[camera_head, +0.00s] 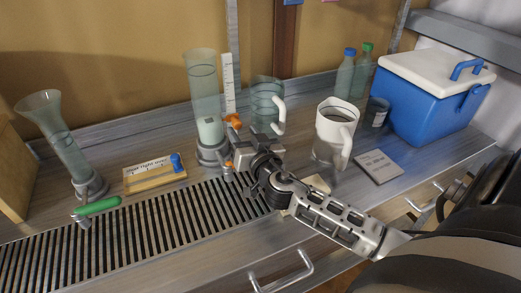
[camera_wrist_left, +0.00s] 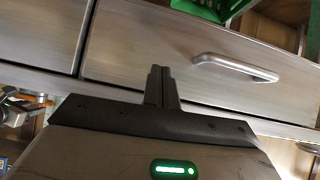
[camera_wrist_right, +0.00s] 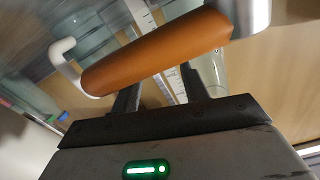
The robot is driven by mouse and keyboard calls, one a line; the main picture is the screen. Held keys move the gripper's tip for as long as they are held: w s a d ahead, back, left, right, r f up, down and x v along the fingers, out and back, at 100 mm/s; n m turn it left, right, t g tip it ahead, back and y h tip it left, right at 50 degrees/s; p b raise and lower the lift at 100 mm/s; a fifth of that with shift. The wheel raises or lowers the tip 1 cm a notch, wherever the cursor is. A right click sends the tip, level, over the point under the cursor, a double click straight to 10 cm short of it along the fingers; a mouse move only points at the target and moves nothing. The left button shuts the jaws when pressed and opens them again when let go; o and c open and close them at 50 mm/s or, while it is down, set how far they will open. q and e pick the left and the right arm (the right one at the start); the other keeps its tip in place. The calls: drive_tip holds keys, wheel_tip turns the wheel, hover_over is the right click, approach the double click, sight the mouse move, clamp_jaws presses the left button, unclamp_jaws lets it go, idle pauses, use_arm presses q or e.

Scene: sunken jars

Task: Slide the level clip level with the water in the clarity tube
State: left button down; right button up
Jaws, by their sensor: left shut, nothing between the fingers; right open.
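The clarity tube (camera_head: 203,92) stands upright at the back middle in the head view, with a white scale strip (camera_head: 228,82) behind it. A dark ring shows in its upper part; I cannot tell whether this is the waterline. An orange piece (camera_head: 233,120), apparently the level clip, sits beside the lower tube. My right gripper (camera_head: 240,155) is open near the tube's base, close to another orange piece (camera_head: 229,165). In the right wrist view an orange cylinder (camera_wrist_right: 155,55) with a metal end crosses before the open fingers (camera_wrist_right: 158,90). My left gripper (camera_wrist_left: 161,75) is shut and empty before a drawer.
A blue cooler (camera_head: 425,100) is at the right. A flared tube (camera_head: 55,130) with a green lever (camera_head: 97,205) stands left. A slotted drain (camera_head: 130,235) runs along the front.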

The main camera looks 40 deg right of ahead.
drive_tip(key=b+v, duration=0.3)
drive_tip(key=v, duration=1)
drive_tip(key=shift+s, duration=0.2)
